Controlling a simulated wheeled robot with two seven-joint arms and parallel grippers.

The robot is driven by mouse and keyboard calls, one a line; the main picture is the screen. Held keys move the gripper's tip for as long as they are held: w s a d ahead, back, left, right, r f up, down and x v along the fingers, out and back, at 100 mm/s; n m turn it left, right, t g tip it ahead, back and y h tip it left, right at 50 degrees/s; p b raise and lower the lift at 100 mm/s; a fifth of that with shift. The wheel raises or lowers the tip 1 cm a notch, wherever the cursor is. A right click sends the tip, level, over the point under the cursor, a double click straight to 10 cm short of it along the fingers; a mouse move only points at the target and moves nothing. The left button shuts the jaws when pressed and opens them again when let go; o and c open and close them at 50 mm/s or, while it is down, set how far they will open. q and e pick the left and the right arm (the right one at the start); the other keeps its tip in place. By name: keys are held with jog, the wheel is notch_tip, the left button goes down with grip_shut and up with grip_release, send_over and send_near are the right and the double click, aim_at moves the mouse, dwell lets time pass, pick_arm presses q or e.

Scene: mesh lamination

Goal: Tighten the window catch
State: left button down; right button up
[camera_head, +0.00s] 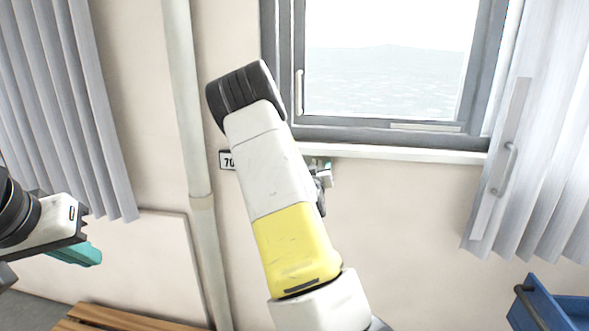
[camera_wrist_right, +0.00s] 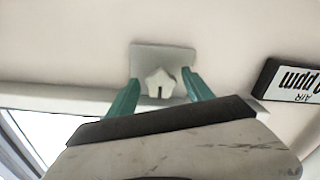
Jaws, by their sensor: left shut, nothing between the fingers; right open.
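The window catch shows in the right wrist view as a pale star-shaped knob (camera_wrist_right: 160,84) on a grey wall plate (camera_wrist_right: 165,58). My right gripper (camera_wrist_right: 160,77) is open, with one teal finger on each side of the knob in the picture. Gaps show between knob and fingers; the depth between them is hard to judge. In the head view my right arm covers most of that spot, and only small grey and teal parts show beside it under the sill. My left gripper (camera_head: 88,255) is shut and empty at the far left, away from the window.
The window frame (camera_head: 375,135) and white sill (camera_head: 420,153) lie above the catch area. A small black-edged sign (camera_head: 227,160) is beside my right arm. A vertical pipe (camera_head: 185,100), grey curtains (camera_head: 75,100), a wooden bench (camera_head: 125,318) and a blue bin (camera_head: 545,305) stand around.

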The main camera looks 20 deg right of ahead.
jog(key=shift+c, duration=0.2)
grip_shut()
jog(key=shift+m, duration=0.4)
jog(key=m, duration=1.7)
jog(key=shift+w+a+r, duration=0.1)
jog(key=shift+w+a, duration=0.1)
jog(key=shift+a, duration=0.1)
dwell(0.3)
